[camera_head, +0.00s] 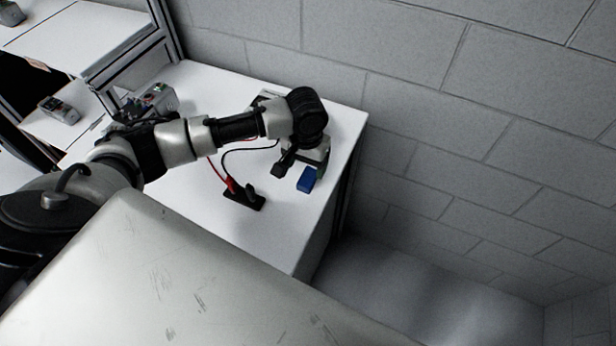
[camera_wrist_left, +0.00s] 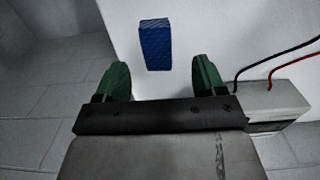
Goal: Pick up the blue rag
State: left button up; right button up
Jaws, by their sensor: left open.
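The blue rag (camera_head: 307,179) looks like a small, folded rectangular block. It lies on the white table (camera_head: 290,225) near its right edge. My left gripper (camera_head: 303,163) is just above and behind it in the head view, pointing down. In the left wrist view the blue rag (camera_wrist_left: 155,45) lies beyond the green fingertips of my left gripper (camera_wrist_left: 161,76), roughly in line with the gap between them. The fingers are wide apart, with nothing between them, and do not touch the rag. My right gripper is not in view.
A black block (camera_head: 244,198) with a red clip and cables lies left of the rag. A grey box (camera_wrist_left: 278,106) with cables stands beside the gripper in the wrist view. A brick wall (camera_head: 440,130) borders the table. The front of the table is clear.

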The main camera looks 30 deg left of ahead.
aim_at(308, 177)
pick_arm(q)
jog(key=shift+f, duration=0.35)
jog(key=f, duration=0.2)
jog(key=f+p, duration=0.1)
jog(key=shift+d+f, duration=0.2)
jog(key=shift+f, duration=0.65)
jog(key=c, duration=1)
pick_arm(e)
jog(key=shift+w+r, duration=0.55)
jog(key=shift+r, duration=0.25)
pick_arm(q)
jog(key=shift+r, duration=0.2)
jog(key=shift+r, duration=0.2)
jog(key=r, duration=0.3)
jog(key=shift+s+d+r+b, duration=0.1)
jog(key=shift+s+r+b, duration=0.2)
jog(key=shift+b, duration=0.1)
jog(key=s+d+r, duration=0.2)
jog(key=s+r, duration=0.1)
jog(key=s, duration=0.2)
jog(key=s+d+r+b, duration=0.1)
jog(key=s+d+r, duration=0.1)
jog(key=s, duration=0.3)
jog(key=shift+d+r, duration=0.3)
jog(key=shift+r, duration=0.55)
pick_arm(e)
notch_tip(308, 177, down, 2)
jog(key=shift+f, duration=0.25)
